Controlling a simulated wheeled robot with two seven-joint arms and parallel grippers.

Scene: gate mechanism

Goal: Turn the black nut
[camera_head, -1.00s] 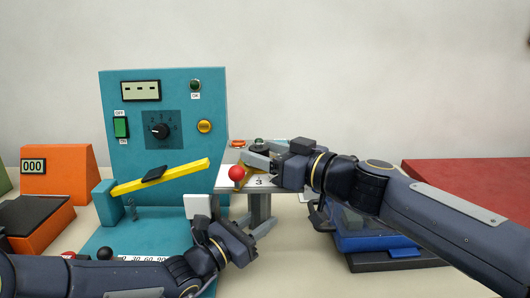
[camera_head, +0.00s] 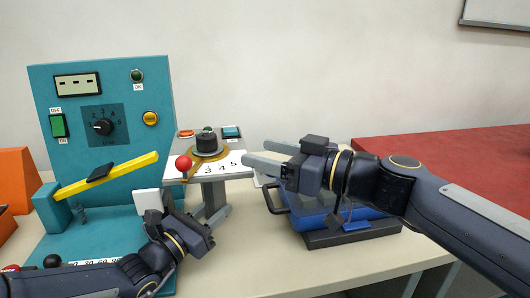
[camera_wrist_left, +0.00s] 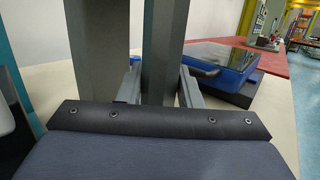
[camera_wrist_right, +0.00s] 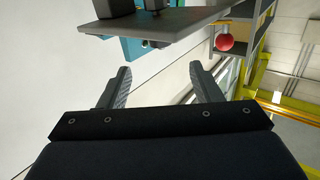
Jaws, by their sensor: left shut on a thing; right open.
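The black nut (camera_head: 207,142) stands upright on a brass-coloured disc (camera_head: 212,156) on top of a small grey stand with a white scale (camera_head: 230,163) marked 3, 4, 5. A lever with a red ball (camera_head: 183,163) is at the disc's left. My right gripper (camera_head: 250,152) is open and empty, to the right of the nut and apart from it. Its spread fingers show in the right wrist view (camera_wrist_right: 160,88), below the stand's plate (camera_wrist_right: 150,25). My left gripper (camera_head: 211,216) is shut on the stand's grey post, below the plate; the post (camera_wrist_left: 163,50) fills its jaws in the left wrist view.
A teal panel (camera_head: 150,90) with a dial and a yellow bar (camera_head: 130,168) stands at the left. A blue case (camera_head: 340,220) on a black base lies right of the stand, under my right arm. A red surface (camera_head: 450,170) is behind at the right.

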